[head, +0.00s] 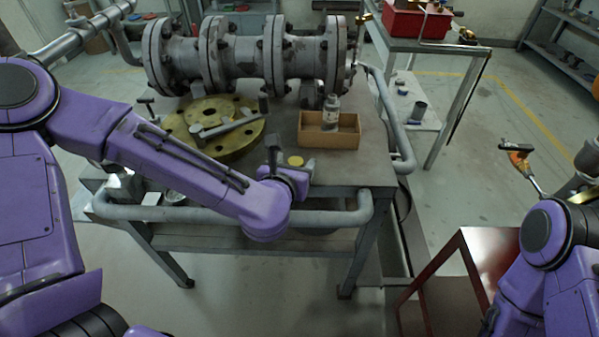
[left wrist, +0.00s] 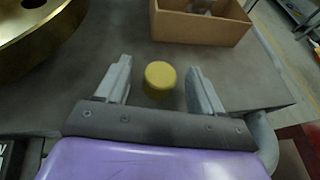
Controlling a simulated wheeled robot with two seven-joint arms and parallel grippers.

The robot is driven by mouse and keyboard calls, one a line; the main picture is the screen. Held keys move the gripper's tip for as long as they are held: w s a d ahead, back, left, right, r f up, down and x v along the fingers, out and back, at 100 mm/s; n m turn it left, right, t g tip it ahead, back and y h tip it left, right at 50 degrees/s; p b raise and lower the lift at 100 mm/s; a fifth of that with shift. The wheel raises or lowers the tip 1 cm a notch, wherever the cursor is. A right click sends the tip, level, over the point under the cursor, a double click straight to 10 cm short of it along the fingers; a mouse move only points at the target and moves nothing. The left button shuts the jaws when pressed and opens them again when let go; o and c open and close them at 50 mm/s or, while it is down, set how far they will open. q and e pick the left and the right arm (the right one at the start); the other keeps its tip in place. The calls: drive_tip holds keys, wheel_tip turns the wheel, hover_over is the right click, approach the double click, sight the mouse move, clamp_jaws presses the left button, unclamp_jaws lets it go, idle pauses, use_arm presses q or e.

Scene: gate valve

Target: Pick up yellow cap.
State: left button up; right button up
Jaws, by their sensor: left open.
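The yellow cap (head: 295,161) is a small round piece on the grey metal table (head: 375,150), near its front edge. In the left wrist view the cap (left wrist: 160,76) lies between the two fingers of my left gripper (left wrist: 158,85), with a gap on each side. The left gripper is open and empty. In the head view my left gripper (head: 287,168) is at the cap, and its fingers are partly hidden by the wrist.
A cardboard box (head: 345,139) with a bottle (head: 331,112) stands just behind the cap to the right. A brass flange (head: 212,118) with a tool on it lies to the left. The large valve (head: 245,55) fills the table's back. A pipe rail (head: 330,217) runs along the front.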

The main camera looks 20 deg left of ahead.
use_arm(q)
drive_tip(key=shift+x, duration=0.75)
drive_tip(key=shift+r, duration=0.1)
drive_tip(key=c, duration=1)
drive_tip(key=shift+c, duration=0.2)
